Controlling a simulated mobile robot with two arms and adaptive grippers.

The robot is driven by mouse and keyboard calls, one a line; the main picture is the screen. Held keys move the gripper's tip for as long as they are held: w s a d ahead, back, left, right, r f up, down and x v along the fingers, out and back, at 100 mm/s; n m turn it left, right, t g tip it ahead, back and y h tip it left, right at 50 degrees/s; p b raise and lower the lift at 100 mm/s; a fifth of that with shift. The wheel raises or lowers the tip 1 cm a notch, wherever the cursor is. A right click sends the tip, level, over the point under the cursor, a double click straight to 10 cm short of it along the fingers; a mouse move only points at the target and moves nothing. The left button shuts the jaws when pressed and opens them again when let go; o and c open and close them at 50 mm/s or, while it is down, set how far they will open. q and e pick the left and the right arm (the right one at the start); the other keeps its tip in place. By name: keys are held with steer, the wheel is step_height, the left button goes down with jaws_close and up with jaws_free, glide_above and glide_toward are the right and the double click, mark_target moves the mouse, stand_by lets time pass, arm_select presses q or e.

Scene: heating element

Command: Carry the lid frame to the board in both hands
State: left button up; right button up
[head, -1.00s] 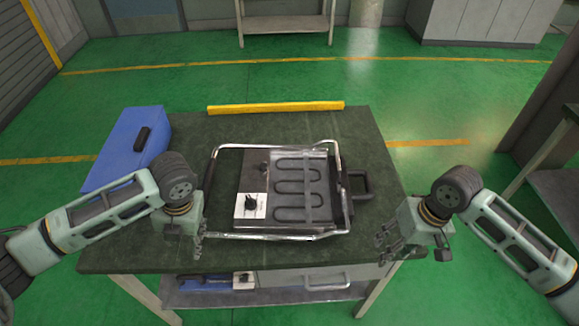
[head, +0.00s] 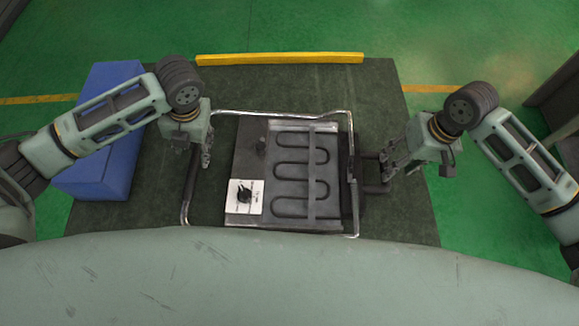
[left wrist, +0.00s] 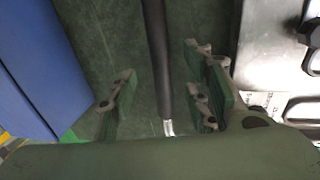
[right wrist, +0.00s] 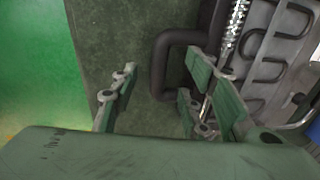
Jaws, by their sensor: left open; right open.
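The lid frame, a chrome tube frame (head: 280,113) with dark side grips, lies around the heating-element board (head: 240,165), a dark plate with looped coils and a white dial panel. My left gripper (head: 200,160) is open over the frame's left side. In the left wrist view the dark left grip (left wrist: 156,50) runs between my spread fingers (left wrist: 160,95), not clasped. My right gripper (head: 388,170) is open by the right side. Contact there cannot be told.
A blue box (head: 105,165) stands at the left of the dark green table (head: 385,85). A yellow bar (head: 280,58) runs along the table's far edge. My own body covers the near edge. The strip behind the frame is clear.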

mark_target(195, 157)
arm_select(q)
steer(key=shift+w+a+f, duration=0.1)
steer(key=shift+a+f, duration=0.15)
steer(key=shift+f, duration=1.05)
steer(key=shift+s+a+f, duration=0.1)
steer(key=shift+a+f, duration=0.15)
steer(key=shift+f, duration=1)
steer(key=shift+w+a+f, duration=0.1)
steer(key=shift+a+f, duration=0.15)
steer(key=shift+f, duration=1.05)
arm_select(e)
steer(key=shift+w+a+f, duration=0.1)
steer(key=shift+a+f, duration=0.15)
steer(key=shift+f, duration=1.05)
steer(key=shift+s+a+f, duration=0.1)
steer(key=shift+a+f, duration=0.15)
steer(key=shift+f, duration=1.05)
steer(key=shift+w+a+f, duration=0.1)
steer(key=shift+a+f, duration=0.15)
steer(key=shift+f, duration=1.05)
arm_select(q)
jaws_close()
arm_select(e)
jaws_close()
arm_select(q)
steer(key=shift+w, duration=0.1)
arm_select(e)
steer(key=shift+w+r, duration=0.1)
steer(key=shift+w, duration=0.05)
